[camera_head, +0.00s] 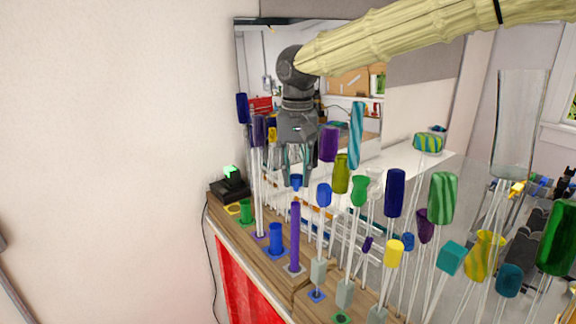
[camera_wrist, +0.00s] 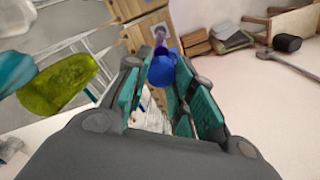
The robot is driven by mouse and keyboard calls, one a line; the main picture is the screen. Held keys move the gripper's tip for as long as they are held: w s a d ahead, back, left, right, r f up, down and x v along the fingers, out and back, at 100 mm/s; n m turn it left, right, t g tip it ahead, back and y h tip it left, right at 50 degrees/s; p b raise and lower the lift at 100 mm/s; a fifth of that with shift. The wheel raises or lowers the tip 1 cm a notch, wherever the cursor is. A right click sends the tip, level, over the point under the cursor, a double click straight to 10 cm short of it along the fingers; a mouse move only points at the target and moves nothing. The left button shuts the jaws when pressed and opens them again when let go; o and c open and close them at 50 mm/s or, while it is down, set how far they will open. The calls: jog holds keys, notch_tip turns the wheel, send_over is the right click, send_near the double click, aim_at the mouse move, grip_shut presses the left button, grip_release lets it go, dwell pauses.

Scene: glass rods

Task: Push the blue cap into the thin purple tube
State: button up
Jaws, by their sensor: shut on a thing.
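The thin purple tube (camera_head: 294,240) stands upright on a small base near the front edge of the wooden bench. My gripper (camera_head: 298,178) points down above it and is shut on the blue cap (camera_head: 296,183). The cap sits at the fingertips, just over the tube's top, with a small gap seeming to show between them. In the wrist view the blue cap (camera_wrist: 162,70) lies between the teal finger pads of my gripper (camera_wrist: 165,88). The purple tube (camera_wrist: 160,38) shows beyond the cap, which hides part of it.
A short blue cylinder (camera_head: 277,240) and a green one (camera_head: 246,212) stand left of the tube. A black device (camera_head: 231,186) with a green light sits at the bench's far left.

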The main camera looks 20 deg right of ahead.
aim_at(295, 190)
jog(key=shift+s+f, duration=0.25)
jog(key=shift+f, duration=0.55)
jog(key=shift+w+f, duration=0.2)
jog(key=shift+f, duration=0.75)
jog(key=shift+s+f, duration=0.1)
jog(key=shift+f, duration=0.15)
jog(key=shift+a, duration=0.2)
jog(key=shift+d+f, duration=0.1)
jog(key=shift+d, duration=0.05)
jog(key=shift+f+b, duration=0.3)
jog(key=shift+f, duration=0.2)
dwell(0.3)
jog(key=o, duration=0.5)
